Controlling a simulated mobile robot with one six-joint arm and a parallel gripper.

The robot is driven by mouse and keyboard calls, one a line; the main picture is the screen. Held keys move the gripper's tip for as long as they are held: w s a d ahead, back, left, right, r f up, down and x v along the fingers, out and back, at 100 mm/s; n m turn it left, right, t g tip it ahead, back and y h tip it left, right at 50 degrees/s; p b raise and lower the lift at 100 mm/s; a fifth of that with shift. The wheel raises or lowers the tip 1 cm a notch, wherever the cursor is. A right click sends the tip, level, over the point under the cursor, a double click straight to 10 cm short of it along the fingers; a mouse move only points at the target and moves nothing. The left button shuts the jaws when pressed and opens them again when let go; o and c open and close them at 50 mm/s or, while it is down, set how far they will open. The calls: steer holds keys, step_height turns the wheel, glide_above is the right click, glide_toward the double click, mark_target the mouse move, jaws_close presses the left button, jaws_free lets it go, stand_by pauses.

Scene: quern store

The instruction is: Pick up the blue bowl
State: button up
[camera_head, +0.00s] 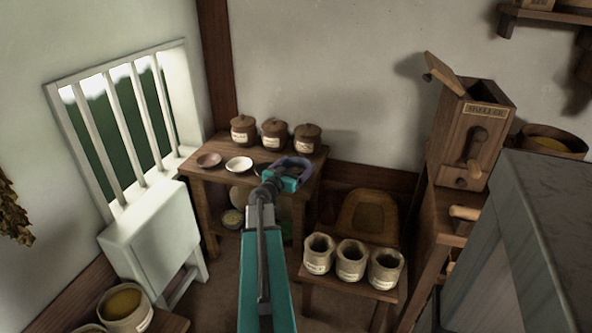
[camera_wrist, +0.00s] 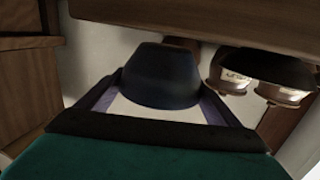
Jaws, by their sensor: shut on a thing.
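The blue bowl (camera_wrist: 163,75) is very dark blue and fills the middle of the wrist view, between the two purple-grey fingers of my gripper (camera_wrist: 162,90). The fingers are shut on its sides. The wrist view is upside down, so the bowl's narrow base points up in the picture, close to the wooden table top. I cannot tell for sure whether the base touches the wood. In the head view my gripper (camera_head: 291,165) is over the right part of the small table (camera_head: 205,176), and it and my arm hide most of the bowl.
A brown dish (camera_head: 208,160) and a white dish (camera_head: 239,164) sit left of my gripper. Lidded brown jars (camera_head: 274,135) line the table's back. Open pale jars (camera_head: 351,261) stand on a low bench in front right. A wooden mill (camera_head: 480,135) stands at right.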

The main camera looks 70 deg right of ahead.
step_height(320, 180, up, 9)
steer(key=shift+f, duration=0.2)
stand_by(0.3)
stand_by(0.8)
